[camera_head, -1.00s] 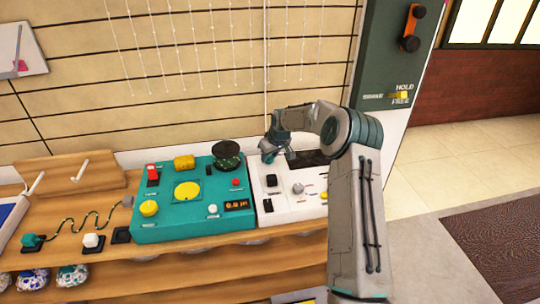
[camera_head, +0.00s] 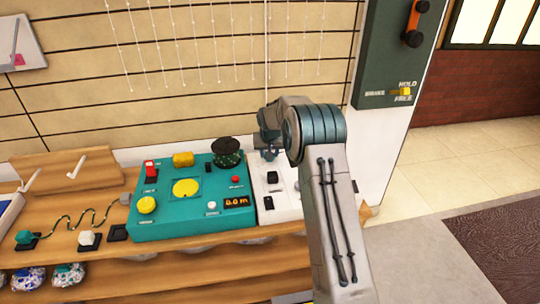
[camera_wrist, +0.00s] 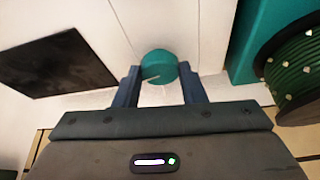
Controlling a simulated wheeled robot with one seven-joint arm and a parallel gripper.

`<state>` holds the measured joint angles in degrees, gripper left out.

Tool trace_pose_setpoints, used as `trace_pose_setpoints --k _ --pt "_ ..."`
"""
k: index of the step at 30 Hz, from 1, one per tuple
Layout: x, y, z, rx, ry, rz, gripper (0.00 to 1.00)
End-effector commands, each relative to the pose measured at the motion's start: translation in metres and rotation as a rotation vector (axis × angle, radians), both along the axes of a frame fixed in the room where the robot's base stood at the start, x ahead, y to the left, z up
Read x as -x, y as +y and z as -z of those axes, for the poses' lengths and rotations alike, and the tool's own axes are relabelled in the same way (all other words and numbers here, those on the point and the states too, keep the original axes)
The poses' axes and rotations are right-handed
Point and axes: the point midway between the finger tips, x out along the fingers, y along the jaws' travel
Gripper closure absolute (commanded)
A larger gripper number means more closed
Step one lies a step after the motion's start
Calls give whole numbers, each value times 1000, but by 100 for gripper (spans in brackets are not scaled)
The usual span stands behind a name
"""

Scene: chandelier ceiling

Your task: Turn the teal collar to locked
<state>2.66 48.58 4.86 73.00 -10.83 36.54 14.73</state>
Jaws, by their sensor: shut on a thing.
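The teal collar (camera_wrist: 160,64) is a round knob with a pale line across its face, on the white panel (camera_wrist: 98,98) in the wrist view. My gripper (camera_wrist: 158,74) has one finger on each side of it and is shut on it. The line slants, lower at its left end. In the head view my gripper (camera_head: 269,152) is over the back of the white panel (camera_head: 287,214), right of the dark spool. The collar is hidden there by my arm. No lock marking is readable in the wrist view.
A teal console (camera_head: 170,222) with a yellow disc and several knobs stands left of the white panel. The dark green spool (camera_wrist: 288,65) is close to my gripper's right in the wrist view. A black square (camera_wrist: 60,65) lies at left. The wall rises behind.

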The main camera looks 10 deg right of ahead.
Motion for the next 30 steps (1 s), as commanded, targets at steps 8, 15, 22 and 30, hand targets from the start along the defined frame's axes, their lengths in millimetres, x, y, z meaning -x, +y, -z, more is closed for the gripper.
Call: trace_pose_setpoints --k 8,15,22,30 --pt "-1 3 0 1 0 174 86" --pt "-1 3 -1 0 0 256 86" --pt "-1 3 -1 -1 0 280 86" --pt "-1 3 -1 -2 0 281 86"
